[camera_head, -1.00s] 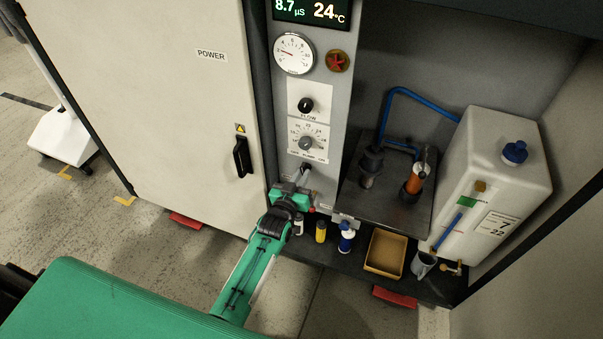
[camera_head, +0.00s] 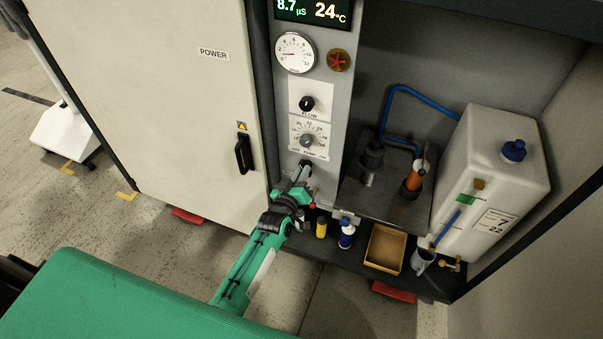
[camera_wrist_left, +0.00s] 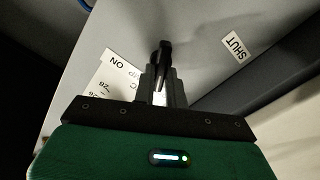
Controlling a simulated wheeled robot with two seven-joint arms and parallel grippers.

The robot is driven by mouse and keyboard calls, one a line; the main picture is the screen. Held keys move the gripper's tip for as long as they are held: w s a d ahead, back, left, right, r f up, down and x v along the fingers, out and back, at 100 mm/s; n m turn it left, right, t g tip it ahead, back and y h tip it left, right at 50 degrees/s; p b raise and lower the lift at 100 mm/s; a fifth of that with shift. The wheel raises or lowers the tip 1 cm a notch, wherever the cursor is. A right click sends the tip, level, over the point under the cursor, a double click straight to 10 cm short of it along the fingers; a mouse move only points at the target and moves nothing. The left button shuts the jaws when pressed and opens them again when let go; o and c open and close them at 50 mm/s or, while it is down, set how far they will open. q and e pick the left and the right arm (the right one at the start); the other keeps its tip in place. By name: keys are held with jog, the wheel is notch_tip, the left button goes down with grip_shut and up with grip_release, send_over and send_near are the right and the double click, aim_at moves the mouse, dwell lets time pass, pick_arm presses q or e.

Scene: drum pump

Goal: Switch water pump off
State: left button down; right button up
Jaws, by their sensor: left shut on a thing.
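The black pump switch (camera_head: 305,166) sits low on the grey control panel (camera_head: 325,110), under the scale dial. My left gripper (camera_head: 301,177) reaches up to it from below and is shut on it. In the left wrist view the black switch handle (camera_wrist_left: 163,56) stands up between the closed fingers (camera_wrist_left: 161,88). Beside it a white label (camera_wrist_left: 120,75) with upside-down print reads ON. The fingers hide the lower part of the switch. My right gripper is not in view.
A round gauge (camera_head: 295,53), a red knob (camera_head: 338,60) and a black flow knob (camera_head: 306,103) are higher on the panel. A white cabinet door (camera_head: 180,90) stands left. Several bottles, a tan tray (camera_head: 385,248) and a white tank (camera_head: 495,175) are right.

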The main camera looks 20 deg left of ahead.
pick_arm(q)
jog(key=c, duration=1.4)
grip_release()
jog(key=shift+c, duration=0.2)
jog(key=s, duration=1.3)
jog(key=shift+s+a, duration=0.4)
jog(key=shift+a, duration=0.05)
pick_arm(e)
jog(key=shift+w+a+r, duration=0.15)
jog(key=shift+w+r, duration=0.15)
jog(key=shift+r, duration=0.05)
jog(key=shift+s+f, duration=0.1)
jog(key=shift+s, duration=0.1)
pick_arm(q)
jog(key=shift+f, duration=0.1)
